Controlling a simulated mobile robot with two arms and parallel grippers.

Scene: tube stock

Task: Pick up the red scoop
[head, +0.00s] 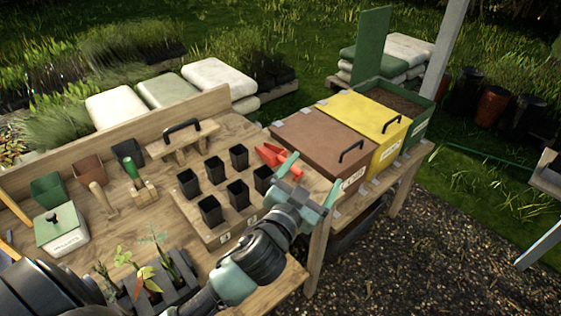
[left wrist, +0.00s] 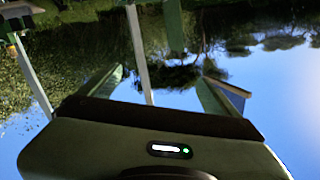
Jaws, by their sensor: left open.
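The red scoop (head: 279,157) lies at the right end of the wooden workbench, just behind the pot board, beside the brown-lidded bin. My left gripper (head: 311,183) is open, with its fingers spread apart. In the head view it is just in front of and to the right of the scoop, and one finger covers part of it. I cannot tell its height above the bench. In the left wrist view the open fingers (left wrist: 170,90) show with nothing between them, against sky and greenery; the scoop is not seen there. My right gripper is not in view.
Several black pots (head: 239,156) stand on a wooden board left of the scoop. A brown-lidded bin (head: 318,150), a yellow-lidded bin (head: 365,125) and an open green bin (head: 421,122) stand to the right.

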